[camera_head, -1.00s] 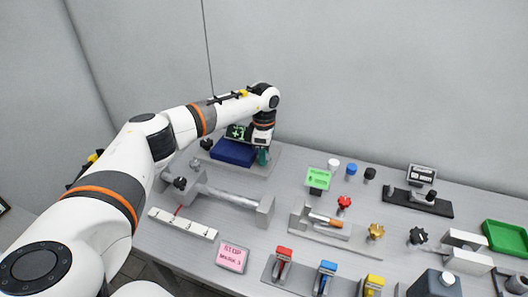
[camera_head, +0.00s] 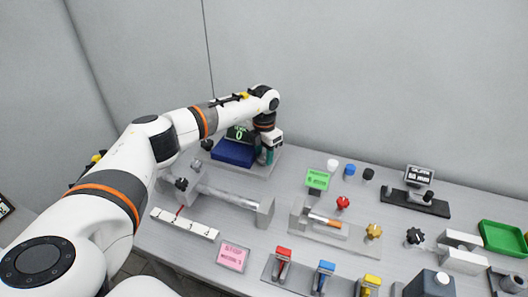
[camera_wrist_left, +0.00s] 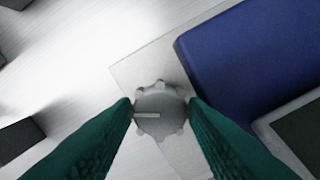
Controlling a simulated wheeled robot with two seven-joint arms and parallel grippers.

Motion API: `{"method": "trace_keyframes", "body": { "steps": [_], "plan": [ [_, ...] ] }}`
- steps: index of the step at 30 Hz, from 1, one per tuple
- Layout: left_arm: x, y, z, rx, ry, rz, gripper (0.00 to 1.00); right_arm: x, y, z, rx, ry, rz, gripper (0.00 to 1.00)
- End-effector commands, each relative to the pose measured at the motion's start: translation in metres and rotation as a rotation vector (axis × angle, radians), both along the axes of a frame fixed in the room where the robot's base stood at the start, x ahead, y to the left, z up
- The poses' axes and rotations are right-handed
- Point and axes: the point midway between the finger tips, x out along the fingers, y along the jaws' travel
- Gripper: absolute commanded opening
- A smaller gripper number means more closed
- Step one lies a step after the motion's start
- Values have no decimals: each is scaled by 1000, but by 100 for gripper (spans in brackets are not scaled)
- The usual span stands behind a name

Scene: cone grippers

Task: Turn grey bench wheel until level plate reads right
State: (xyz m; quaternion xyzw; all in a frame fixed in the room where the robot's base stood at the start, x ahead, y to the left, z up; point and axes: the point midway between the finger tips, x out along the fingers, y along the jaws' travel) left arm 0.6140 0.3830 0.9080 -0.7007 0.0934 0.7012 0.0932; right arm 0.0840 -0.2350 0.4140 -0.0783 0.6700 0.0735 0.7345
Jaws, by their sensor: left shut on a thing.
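The grey bench wheel (camera_wrist_left: 168,118), a knobbed round knob with a pale pointer line, sits between the green fingertips of my left gripper (camera_wrist_left: 160,106) in the left wrist view. The fingers touch it on both sides, and the pointer line lies leftward. In the head view, my left gripper (camera_head: 266,157) reaches down at the right of a blue block (camera_head: 232,152) and hides the wheel. The dark level plate (camera_head: 239,135) above the blue block shows a green 0. My right gripper is not in view.
A shaft rig (camera_head: 225,196) and a white scale strip (camera_head: 184,224) lie in front. A pink sign (camera_head: 233,257), a green sign (camera_head: 317,179), several coloured knobs and toggles, and a green tray (camera_head: 503,239) spread to the right.

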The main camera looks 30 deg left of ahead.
Motion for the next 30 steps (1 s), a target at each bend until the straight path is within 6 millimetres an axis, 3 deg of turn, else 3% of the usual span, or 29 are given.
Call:
{"method": "trace_keyframes", "body": {
  "steps": [10,26,27,30],
  "plan": [
    [1,1,2,1,-3,133,17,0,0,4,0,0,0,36],
    [1,1,2,1,-4,154,17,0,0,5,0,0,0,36],
    [1,1,2,1,-4,154,46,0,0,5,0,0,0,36],
    [1,1,2,1,-3,154,62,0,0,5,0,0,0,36]
  ]
}}
